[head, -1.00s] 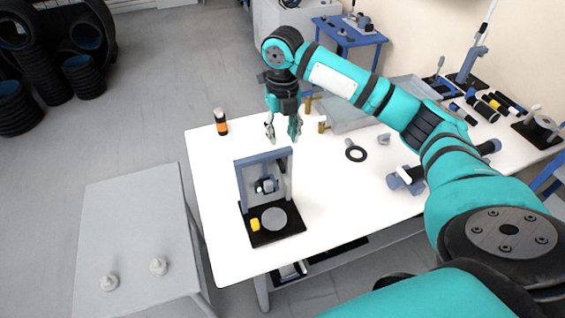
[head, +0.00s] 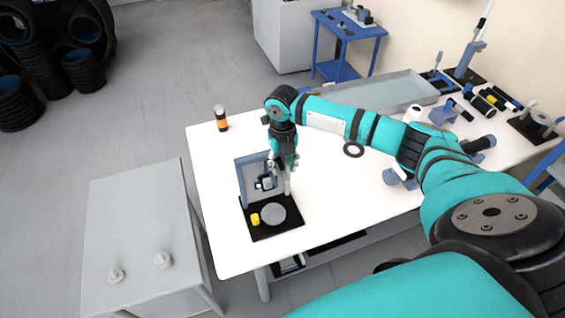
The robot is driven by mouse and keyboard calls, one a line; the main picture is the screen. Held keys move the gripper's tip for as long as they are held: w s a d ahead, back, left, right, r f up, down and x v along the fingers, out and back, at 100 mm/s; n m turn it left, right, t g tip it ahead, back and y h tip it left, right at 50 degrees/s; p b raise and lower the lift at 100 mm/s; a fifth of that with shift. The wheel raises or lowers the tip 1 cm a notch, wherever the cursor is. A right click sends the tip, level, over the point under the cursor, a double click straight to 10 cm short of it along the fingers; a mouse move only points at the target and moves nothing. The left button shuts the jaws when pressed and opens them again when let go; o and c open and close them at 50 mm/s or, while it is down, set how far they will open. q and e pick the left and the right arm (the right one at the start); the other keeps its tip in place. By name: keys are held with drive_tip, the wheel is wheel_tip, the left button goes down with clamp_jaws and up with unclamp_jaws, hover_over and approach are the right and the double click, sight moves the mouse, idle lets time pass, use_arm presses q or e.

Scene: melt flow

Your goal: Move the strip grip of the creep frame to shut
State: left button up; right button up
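The creep frame (head: 240,184) stands on the white table, a blue-grey upright frame on a black base with a round grey disc and a yellow part. Its strip grip (head: 265,183), a small dark and grey piece, sits inside the frame opening; I cannot tell its exact setting. My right gripper (head: 281,172) points down at the frame's right upright, over its upper part and close to the strip grip. Whether it touches is unclear. Its fingers are small and partly merge with the frame, so their opening cannot be told. My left gripper is out of view.
A black and orange bottle (head: 222,119) stands at the table's back left. A grey side table (head: 140,215) with two white knobs stands at left. The white table's front left is clear.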

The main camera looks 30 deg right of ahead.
sight(281, 166)
clamp_jaws()
drive_tip(key=shift+m, duration=0.4)
drive_tip(key=shift+w+a+m, duration=0.1)
drive_tip(key=shift+m, duration=1.15)
drive_tip(key=shift+w+a+m, duration=0.1)
drive_tip(key=shift+m, duration=1.15)
drive_tip(key=shift+r, duration=0.1)
unclamp_jaws()
drive_tip(key=shift+r, duration=0.1)
wheel_tip(281, 166, up, 12)
